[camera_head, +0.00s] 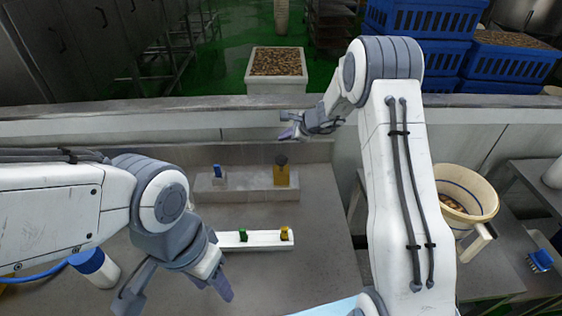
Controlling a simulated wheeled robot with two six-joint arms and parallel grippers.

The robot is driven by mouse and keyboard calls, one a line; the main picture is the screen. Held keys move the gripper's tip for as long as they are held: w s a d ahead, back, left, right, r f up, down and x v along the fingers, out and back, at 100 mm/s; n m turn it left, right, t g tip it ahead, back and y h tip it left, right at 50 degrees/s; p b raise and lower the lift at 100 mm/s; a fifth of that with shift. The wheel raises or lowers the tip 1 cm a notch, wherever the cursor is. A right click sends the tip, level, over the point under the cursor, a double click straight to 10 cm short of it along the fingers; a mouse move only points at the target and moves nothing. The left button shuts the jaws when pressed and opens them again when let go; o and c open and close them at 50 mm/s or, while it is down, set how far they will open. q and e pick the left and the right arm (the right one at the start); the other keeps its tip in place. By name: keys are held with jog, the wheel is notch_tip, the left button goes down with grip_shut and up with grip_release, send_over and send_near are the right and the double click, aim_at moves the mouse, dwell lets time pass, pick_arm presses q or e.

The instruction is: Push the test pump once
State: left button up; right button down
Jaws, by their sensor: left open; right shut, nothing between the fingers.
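A yellow bottle with a dark pump top (281,174), likely the test pump, stands upright on a low grey ledge at the back of the counter. My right gripper (287,133) is shut and empty. In the picture it is just above the pump top, with a visible gap; their exact distance in depth I cannot tell. My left gripper (174,294) is open and empty over the front left of the counter, away from the pump.
A small blue-and-white item (218,175) stands left on the ledge (240,190). A white holder (262,241) carries a green and a yellow piece. A blue-capped white bottle (95,267) is at left. A bucket (468,192) stands right. A wall (200,125) runs behind.

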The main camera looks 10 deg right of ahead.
jog(key=b, duration=0.3)
send_over(283, 158)
jog(key=f, duration=0.4)
jog(key=shift+s+d+f, duration=0.15)
jog(key=shift+s+f, duration=0.15)
jog(key=shift+f+b, duration=0.55)
jog(key=shift+b, duration=0.1)
dwell(0.8)
jog(key=shift+f+b, duration=0.45)
jog(key=shift+b, duration=0.2)
jog(key=shift+f+b, duration=1.45)
jog(key=shift+b, duration=0.25)
dwell(1.2)
jog(key=shift+r, duration=0.1)
jog(key=shift+r+p, duration=1.25)
jog(key=shift+r, duration=0.55)
jog(key=shift+r+p, duration=1.9)
jog(key=shift+r, duration=0.6)
